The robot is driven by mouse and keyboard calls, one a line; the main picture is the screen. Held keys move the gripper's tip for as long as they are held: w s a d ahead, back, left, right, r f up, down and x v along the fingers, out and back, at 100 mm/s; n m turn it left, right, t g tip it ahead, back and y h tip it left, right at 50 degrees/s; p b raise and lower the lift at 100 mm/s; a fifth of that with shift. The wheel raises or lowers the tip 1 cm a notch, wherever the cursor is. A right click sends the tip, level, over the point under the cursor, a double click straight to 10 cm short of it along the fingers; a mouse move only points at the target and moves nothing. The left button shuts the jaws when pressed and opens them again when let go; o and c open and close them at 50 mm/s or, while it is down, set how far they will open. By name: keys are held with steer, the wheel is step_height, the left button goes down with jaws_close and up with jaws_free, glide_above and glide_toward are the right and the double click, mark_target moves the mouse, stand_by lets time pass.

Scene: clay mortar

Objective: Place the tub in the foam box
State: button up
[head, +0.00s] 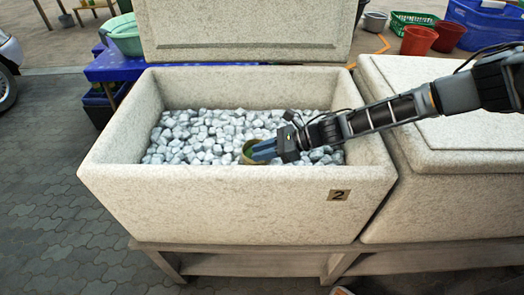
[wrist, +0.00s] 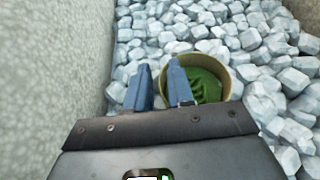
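The tub (head: 247,157) is round and tan with green contents. It sits upright on the ice inside the open foam box (head: 230,205), which is speckled, pale and marked 2. In the wrist view the tub (wrist: 216,103) is partly hidden by my gripper's right finger. My gripper (wrist: 160,72) has two blue fingers with a narrow gap between them. The right finger overlaps the tub's left rim and the left finger is outside it, over the ice. In the head view my gripper (head: 262,149) reaches in from the right, low over the ice.
Ice lumps (head: 200,135) fill the box floor. The box's raised lid (head: 245,30) stands behind. A closed foam box (head: 450,150) adjoins at right. Box walls surround my gripper; one wall (wrist: 45,70) is close at left in the wrist view.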

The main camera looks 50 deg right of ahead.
steer(key=shift+o, duration=0.3)
steer(key=shift+s+d+r+p, duration=0.1)
steer(key=shift+s+r+p, duration=0.05)
steer(key=shift+r+p, duration=0.65)
steer(key=b+v, duration=0.2)
steer(key=v, duration=0.5)
steer(key=shift+f, duration=0.1)
stand_by(0.4)
